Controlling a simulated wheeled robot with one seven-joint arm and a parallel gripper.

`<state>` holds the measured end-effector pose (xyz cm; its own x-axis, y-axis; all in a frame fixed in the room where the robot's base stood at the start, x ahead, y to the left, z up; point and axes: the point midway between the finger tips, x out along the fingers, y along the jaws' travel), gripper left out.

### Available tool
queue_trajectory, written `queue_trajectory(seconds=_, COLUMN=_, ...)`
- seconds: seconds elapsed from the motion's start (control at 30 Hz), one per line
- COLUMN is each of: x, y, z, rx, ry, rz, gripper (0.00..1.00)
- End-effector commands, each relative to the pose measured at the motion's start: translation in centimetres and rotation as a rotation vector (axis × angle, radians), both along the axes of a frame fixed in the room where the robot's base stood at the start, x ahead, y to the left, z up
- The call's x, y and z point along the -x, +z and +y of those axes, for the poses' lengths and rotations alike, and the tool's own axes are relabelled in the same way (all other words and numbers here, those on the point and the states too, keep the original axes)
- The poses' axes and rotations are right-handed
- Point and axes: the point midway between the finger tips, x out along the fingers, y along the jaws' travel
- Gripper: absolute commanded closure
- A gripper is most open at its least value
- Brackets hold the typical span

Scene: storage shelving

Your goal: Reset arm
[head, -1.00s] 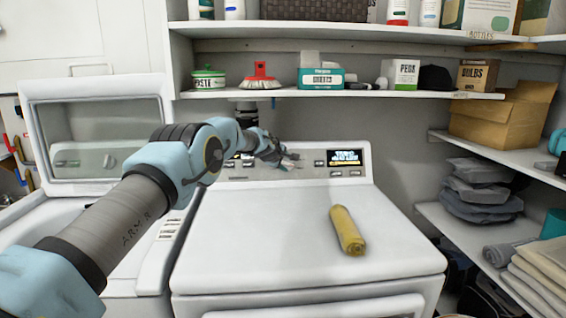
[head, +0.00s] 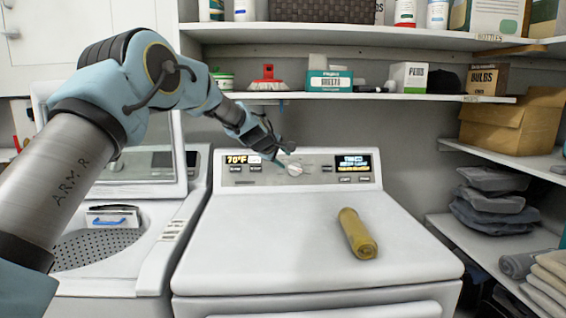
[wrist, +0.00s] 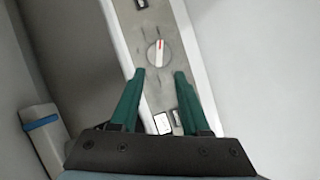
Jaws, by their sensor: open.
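My gripper (head: 286,150) is at the end of my blue and grey arm, in front of the control panel at the back of the white machine. In the wrist view its two green fingers (wrist: 160,75) are spread apart with nothing between them. A round knob (wrist: 158,53) with a red mark lies just beyond the fingertips in that view. The same knob (head: 294,170) shows on the panel (head: 325,161) in the head view, just below the gripper. I cannot tell how far the fingertips are from the panel.
A yellow cylinder (head: 357,233) lies on the white machine's top (head: 270,240). An open-lidded washer (head: 140,270) stands to the left. A shelf (head: 400,97) with boxes runs above the panel. Side shelves (head: 470,245) hold a cardboard box (head: 515,122) and folded cloths.

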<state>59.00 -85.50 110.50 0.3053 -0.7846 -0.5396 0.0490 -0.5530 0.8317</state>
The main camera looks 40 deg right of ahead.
Motion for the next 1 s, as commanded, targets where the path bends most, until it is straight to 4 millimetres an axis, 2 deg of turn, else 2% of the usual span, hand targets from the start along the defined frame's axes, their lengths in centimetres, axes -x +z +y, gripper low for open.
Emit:
queue_trajectory(seconds=0.57, x=0.0, y=0.1, z=0.1, rx=-0.001, ry=0.0, rz=-0.001, gripper=0.54)
queue_trajectory(seconds=0.67, x=-0.8, y=0.0, z=1.3, rx=-0.022, ry=0.002, rz=-0.013, gripper=0.54)
queue_trajectory(seconds=0.77, x=-2.6, y=-0.4, z=5.0, rx=-0.083, ry=0.004, rz=-0.045, gripper=0.54)
queue_trajectory(seconds=0.87, x=-4.9, y=-1.3, z=11.0, rx=-0.183, ry=0.003, rz=-0.088, gripper=0.54)
queue_trajectory(seconds=1.0, x=-7.1, y=-2.7, z=21.0, rx=-0.345, ry=-0.008, rz=-0.133, gripper=0.54)
